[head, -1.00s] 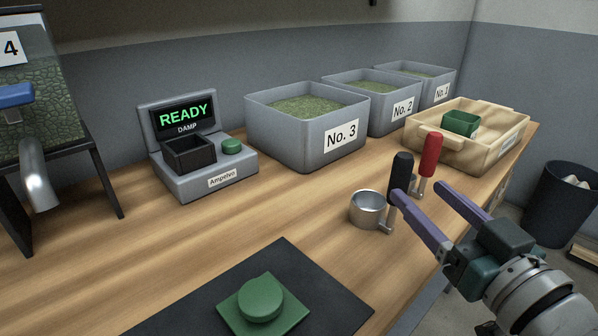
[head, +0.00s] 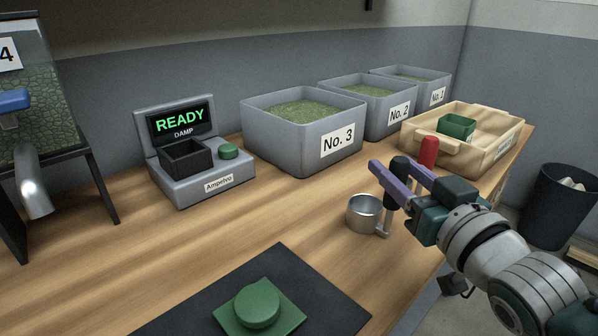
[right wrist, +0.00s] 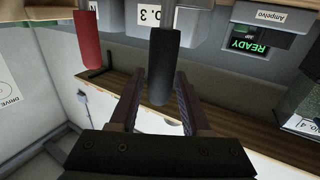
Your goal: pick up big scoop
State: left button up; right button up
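The scoop with the black handle, which I take as the big scoop (head: 364,212), stands on the table in the head view. Its metal cup is at the left and its black handle stands upright beside it. My right gripper (head: 393,165) is open, with its purple fingers on either side of the upper handle. In the right wrist view the black handle (right wrist: 163,65) lies between the open fingers (right wrist: 158,78), with a gap visible at least on its left. A red handle (head: 428,152) stands just behind; its lower part is hidden by my gripper. My left gripper is not in view.
The red handle (right wrist: 87,40) is close outside the fingers in the wrist view. A beige tray (head: 480,160) holding a green cup stands behind, beside grey bins (head: 300,160). A moisture meter (head: 200,180) reads READY. The black mat (head: 330,300) is in front.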

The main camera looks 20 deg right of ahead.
grip_shut()
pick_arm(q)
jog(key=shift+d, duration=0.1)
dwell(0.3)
pick_arm(e)
jog(key=shift+r, duration=0.1)
